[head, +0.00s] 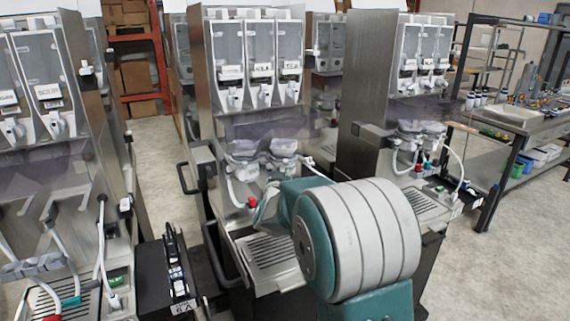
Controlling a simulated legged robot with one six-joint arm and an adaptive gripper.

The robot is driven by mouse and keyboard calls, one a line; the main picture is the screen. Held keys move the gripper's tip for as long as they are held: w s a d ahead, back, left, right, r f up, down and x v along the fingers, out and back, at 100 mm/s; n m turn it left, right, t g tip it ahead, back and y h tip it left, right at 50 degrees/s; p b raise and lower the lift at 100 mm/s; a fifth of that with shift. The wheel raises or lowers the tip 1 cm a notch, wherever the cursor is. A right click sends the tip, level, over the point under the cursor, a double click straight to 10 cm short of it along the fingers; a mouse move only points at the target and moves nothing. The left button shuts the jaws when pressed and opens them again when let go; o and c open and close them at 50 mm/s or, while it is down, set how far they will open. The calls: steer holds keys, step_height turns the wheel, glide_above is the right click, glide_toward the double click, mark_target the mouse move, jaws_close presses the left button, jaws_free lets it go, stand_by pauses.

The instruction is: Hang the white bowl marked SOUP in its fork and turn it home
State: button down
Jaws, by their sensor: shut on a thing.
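My arm fills the lower middle. Its large white and teal joint hides what lies behind it. My gripper cannot be made out, and neither can anything in its jaws. No bowl with a readable SOUP mark shows. Two pale bowls, a left one (245,148) and a right one (284,146), sit under the canisters of the middle dispenser (226,60). A light grey shape (266,207) beside my teal link is too unclear to name. On the left dispenser (88,55), one canister label (47,91) looks like SOUP, but it is blurred. Dark prongs (48,212) show below it.
White hoses hang below the dispensers, one with a red fitting (252,202). A slotted drip tray (268,255) lies under the middle dispenser. A third dispenser (370,105) and a workbench (520,125) stand right. Concrete floor shows between them.

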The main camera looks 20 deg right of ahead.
steer(key=c, duration=0.6)
jaws_free()
steer(key=shift+w, duration=0.1)
steer(key=shift+v, duration=4.05)
